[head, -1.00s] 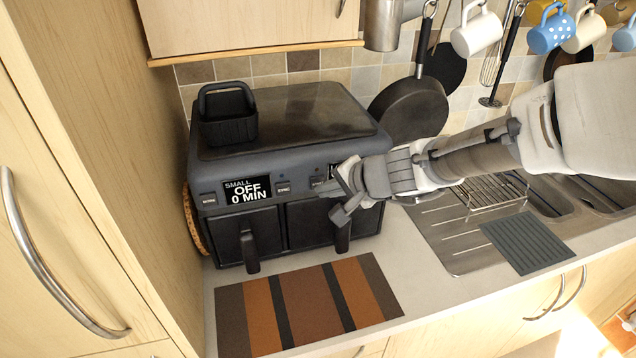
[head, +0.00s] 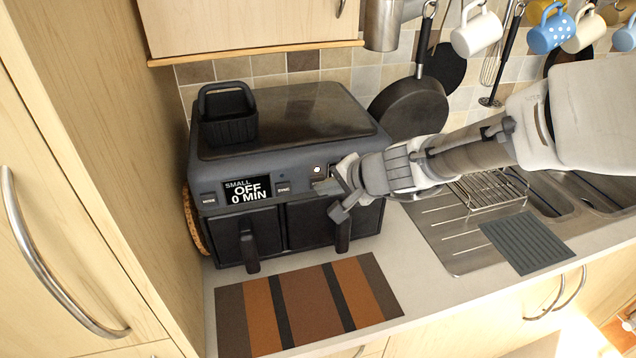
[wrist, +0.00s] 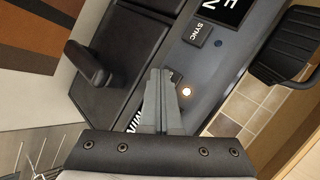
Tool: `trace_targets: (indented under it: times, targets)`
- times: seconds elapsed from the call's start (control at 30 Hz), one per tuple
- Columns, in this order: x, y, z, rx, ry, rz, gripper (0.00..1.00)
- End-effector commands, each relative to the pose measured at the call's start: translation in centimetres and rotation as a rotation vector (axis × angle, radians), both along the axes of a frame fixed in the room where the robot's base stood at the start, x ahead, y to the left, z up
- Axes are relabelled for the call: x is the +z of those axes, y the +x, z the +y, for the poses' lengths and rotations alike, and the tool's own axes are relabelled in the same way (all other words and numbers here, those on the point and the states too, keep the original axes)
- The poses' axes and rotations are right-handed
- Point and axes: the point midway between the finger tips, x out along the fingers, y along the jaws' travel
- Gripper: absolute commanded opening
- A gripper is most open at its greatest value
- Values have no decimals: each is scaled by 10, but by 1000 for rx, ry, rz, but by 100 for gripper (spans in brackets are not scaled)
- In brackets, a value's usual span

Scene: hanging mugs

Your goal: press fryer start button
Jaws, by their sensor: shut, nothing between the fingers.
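The dark double air fryer (head: 300,150) stands on the counter at the left, and its front panel also fills much of the wrist view (wrist: 205,75). Its left display (head: 247,190) reads "SMALL OFF 0 MIN". My gripper (head: 326,187) is shut and empty, with its fingertips at the right part of the panel. In the wrist view the fingertips (wrist: 159,72) overlap a small panel button (wrist: 175,77), mostly hidden; I cannot tell whether they touch it. Beside it a small round light (wrist: 186,91) glows, also visible in the head view (head: 317,169). The right display is mostly hidden.
A SYNC button (wrist: 197,34) sits left of the fingertips in the head view. Drawer handles (head: 249,252) stick out below the panel. A small black basket (head: 228,117) stands on the fryer. A striped mat (head: 308,305) lies in front, and a dish rack (head: 487,191) is right.

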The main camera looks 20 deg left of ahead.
Motion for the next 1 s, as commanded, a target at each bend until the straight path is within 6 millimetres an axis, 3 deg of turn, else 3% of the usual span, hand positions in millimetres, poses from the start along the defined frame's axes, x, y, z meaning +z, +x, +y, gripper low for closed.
trace_targets:
  times: [0.7,1.0]
  targets:
    - [0,-13,-12,-1,-1,-2,0]
    - [-1,-35,-30,-2,-1,-4,0]
